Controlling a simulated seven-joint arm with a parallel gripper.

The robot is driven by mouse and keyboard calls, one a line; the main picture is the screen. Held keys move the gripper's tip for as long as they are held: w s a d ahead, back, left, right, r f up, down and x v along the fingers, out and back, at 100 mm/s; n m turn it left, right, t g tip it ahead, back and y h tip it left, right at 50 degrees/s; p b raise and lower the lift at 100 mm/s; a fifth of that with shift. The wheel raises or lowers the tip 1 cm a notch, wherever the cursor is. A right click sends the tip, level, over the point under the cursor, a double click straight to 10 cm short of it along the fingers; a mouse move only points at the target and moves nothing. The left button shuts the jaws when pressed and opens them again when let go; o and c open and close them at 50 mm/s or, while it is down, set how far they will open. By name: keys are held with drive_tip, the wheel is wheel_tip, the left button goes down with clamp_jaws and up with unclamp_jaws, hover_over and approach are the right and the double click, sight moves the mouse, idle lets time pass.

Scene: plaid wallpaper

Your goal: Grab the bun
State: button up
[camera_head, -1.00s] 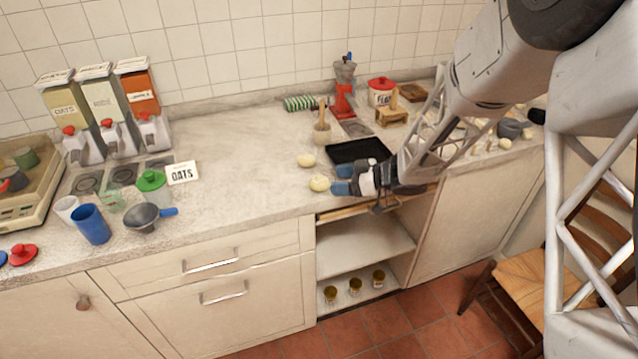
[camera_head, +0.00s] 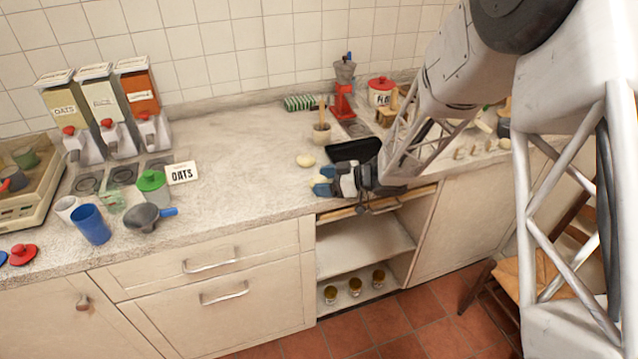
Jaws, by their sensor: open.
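Two pale round buns are near the middle of the counter. The farther bun (camera_head: 306,160) lies uncovered left of the black tray. The nearer bun (camera_head: 319,179) is at my gripper's fingers and is partly hidden by them. My gripper (camera_head: 322,183) is low over the counter's front part, with its blue fingertips pointing left. It is open, with the fingertips around or beside the nearer bun; I cannot tell whether they touch it.
A black tray (camera_head: 356,150) lies just behind my gripper. A mortar with pestle (camera_head: 321,134) and a red grinder (camera_head: 343,100) stand farther back. A funnel (camera_head: 146,216) and a blue cup (camera_head: 91,225) are at left. The counter between is clear.

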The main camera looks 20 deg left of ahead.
sight(325, 179)
drive_tip(key=c, duration=0.7)
drive_tip(key=shift+o, duration=0.2)
drive_tip(key=shift+r, duration=0.7)
wheel_tip(325, 179, up, 2)
drive_tip(key=shift+r, duration=0.1)
drive_tip(key=s+d+r, duration=0.1)
drive_tip(key=s+d, duration=0.9)
drive_tip(key=s, duration=0.2)
drive_tip(key=shift+s+r, duration=0.2)
drive_tip(key=shift+s, duration=0.1)
